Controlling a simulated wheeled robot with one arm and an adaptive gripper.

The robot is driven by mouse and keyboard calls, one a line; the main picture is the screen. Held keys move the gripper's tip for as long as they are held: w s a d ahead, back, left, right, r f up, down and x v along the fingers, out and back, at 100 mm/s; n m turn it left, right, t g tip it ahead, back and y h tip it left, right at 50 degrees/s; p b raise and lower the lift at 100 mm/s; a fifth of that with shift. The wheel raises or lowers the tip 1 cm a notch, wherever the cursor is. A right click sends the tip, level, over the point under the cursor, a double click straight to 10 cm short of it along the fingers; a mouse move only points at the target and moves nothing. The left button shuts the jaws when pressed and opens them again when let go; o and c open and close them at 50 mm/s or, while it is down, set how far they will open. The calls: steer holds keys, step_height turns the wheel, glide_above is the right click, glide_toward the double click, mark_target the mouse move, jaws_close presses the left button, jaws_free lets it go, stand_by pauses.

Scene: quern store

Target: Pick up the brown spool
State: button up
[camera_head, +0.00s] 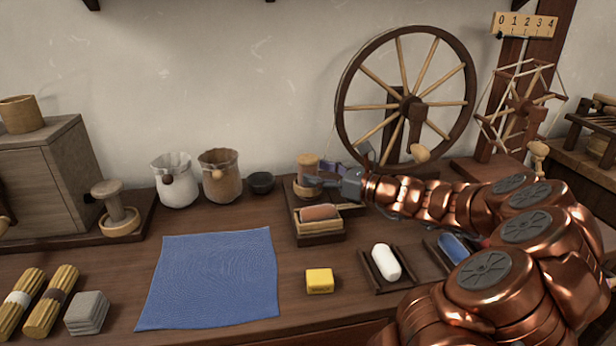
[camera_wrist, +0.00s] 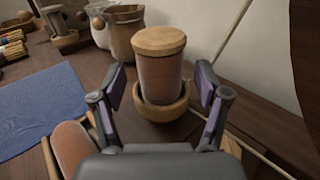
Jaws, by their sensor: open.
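A brown spool (camera_wrist: 160,72) with a pale wooden top stands upright in a round wooden cup (camera_wrist: 163,108). In the head view the spool (camera_head: 308,168) is at the back of the bench, partly hidden by my gripper (camera_head: 322,176). In the wrist view my gripper (camera_wrist: 161,80) is open, with one finger on each side of the spool and gaps showing between. A second brown, rounded piece (camera_head: 320,212) lies in a wooden tray (camera_head: 318,238) in front; it also shows at the lower left of the wrist view (camera_wrist: 76,146).
A white spool (camera_head: 386,262) and a blue one (camera_head: 452,247) lie in trays to the right. A white pouch (camera_head: 175,180), a brown pouch (camera_head: 220,176) and a dark bowl (camera_head: 261,183) stand left. The spinning wheel (camera_head: 405,105) is behind.

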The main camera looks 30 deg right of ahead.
mark_target(308, 169)
steer(key=shift+b+x, duration=0.4)
steer(key=shift+x, duration=1.2)
steer(key=c, duration=1.3)
steer(key=shift+o, duration=0.2)
